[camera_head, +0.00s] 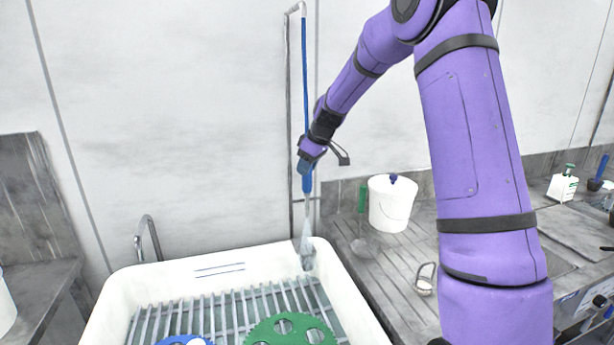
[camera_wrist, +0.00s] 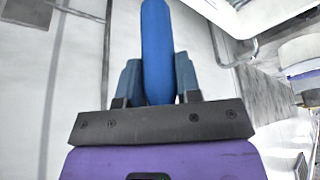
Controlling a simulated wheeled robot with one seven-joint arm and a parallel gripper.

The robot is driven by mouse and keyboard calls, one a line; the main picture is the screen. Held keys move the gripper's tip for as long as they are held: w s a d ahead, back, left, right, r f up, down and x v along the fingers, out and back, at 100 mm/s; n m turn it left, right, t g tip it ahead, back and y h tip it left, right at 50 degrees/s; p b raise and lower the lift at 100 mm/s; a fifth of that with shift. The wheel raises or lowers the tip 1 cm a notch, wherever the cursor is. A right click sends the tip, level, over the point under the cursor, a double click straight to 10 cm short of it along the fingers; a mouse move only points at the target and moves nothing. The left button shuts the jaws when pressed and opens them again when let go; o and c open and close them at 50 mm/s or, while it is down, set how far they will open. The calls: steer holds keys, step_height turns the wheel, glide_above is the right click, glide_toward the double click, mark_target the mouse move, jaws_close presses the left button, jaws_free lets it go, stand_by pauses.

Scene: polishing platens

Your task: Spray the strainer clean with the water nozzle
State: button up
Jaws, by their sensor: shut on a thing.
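My gripper (camera_head: 306,166) is shut on the blue water nozzle (camera_head: 307,183), above the far right corner of the white basin. In the wrist view the blue nozzle body (camera_wrist: 157,45) stands between the two fingers of my gripper (camera_wrist: 158,85). A pale grey, widening streak runs down from the nozzle to the basin's rim; I cannot tell whether it is water.
The white basin (camera_head: 140,285) has a rack of bars (camera_head: 228,312) with a green toothed disc (camera_head: 290,328) and a partly cut-off blue one on it. The white bucket (camera_head: 392,212) stands on the counter (camera_head: 400,262). A thin pipe with a blue hose (camera_head: 304,75) runs down the wall.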

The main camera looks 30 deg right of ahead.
steer(key=shift+r, duration=5.85)
steer(key=shift+d, duration=0.1)
steer(key=s+d, duration=0.2)
steer(key=d, duration=1.1)
steer(key=s+d, duration=0.3)
steer(key=d, duration=1.1)
steer(key=shift+s, duration=0.25)
steer(key=s+a+f, duration=0.1)
steer(key=s+f, duration=0.2)
steer(key=s, duration=0.5)
steer(key=s+a+f, duration=0.2)
steer(key=s+f, duration=0.2)
steer(key=s, duration=0.4)
steer(key=s+a+f, duration=0.2)
steer(key=s+f, duration=0.2)
steer(key=s, duration=0.5)
steer(key=shift+a, duration=0.15)
steer(key=shift+s, duration=0.1)
